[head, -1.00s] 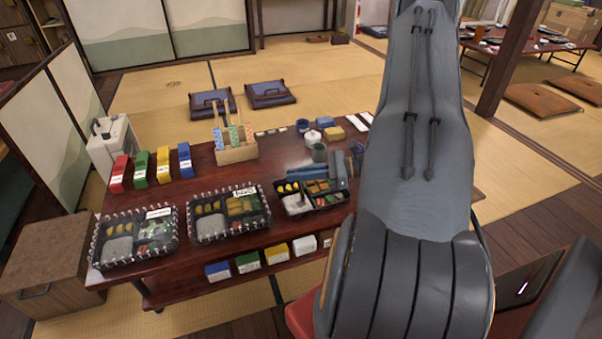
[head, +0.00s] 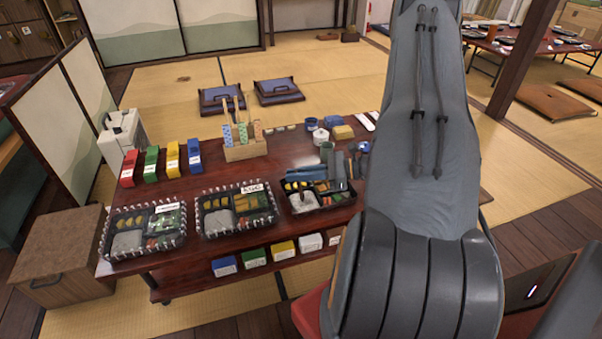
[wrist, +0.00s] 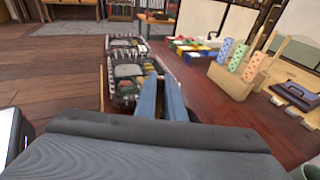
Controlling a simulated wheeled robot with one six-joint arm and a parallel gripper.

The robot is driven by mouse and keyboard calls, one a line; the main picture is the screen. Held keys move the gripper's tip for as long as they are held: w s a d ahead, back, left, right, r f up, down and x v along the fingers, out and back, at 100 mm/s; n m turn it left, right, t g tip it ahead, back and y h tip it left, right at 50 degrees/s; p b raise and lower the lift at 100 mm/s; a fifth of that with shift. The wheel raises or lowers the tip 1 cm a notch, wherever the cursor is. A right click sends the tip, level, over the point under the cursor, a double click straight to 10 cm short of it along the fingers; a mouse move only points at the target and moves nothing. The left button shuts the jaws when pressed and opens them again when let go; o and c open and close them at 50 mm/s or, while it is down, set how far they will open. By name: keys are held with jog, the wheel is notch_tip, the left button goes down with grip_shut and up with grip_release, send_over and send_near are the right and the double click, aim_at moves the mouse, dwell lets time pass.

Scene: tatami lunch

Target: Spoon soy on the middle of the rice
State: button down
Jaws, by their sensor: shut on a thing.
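The open black lunch box (head: 348,198) stands nearest my arm on the dark red table. Its white rice (head: 303,204) fills the front left compartment, with a small dark mark or tip over it. My gripper (head: 318,172) is low over the back of this box, its blue-grey fingers partly covering it. In the wrist view its two blue fingers (wrist: 161,88) are close together. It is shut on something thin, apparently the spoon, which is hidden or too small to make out. I cannot tell whether soy is on it. A dark green cup (head: 327,151) stands just behind the gripper.
Two covered lunch boxes (head: 237,208) (head: 146,230) stand to the left. Behind are coloured boxes (head: 172,160), a wooden holder (head: 246,150) and a white-lidded jar (head: 320,136). Several small boxes (head: 283,250) sit on a lower shelf. The table between the rows is clear.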

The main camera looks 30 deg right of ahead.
jog(key=shift+w+a, duration=0.1)
jog(key=shift+a, duration=0.3)
jog(key=shift+w+a+p, duration=0.25)
jog(key=shift+a+p, duration=0.05)
jog(key=shift+a, duration=0.55)
jog(key=shift+w+d, duration=0.1)
jog(key=shift+w, duration=0.35)
dwell(0.5)
jog(key=shift+d, duration=0.1)
jog(key=shift+s+d, duration=0.2)
jog(key=shift+d, duration=0.3)
jog(key=shift+s+d, duration=0.15)
jog(key=shift+d, duration=0.3)
jog(key=shift+d, duration=0.15)
jog(key=shift+s+d, duration=0.25)
jog(key=shift+d, duration=0.65)
jog(key=shift+d, duration=0.15)
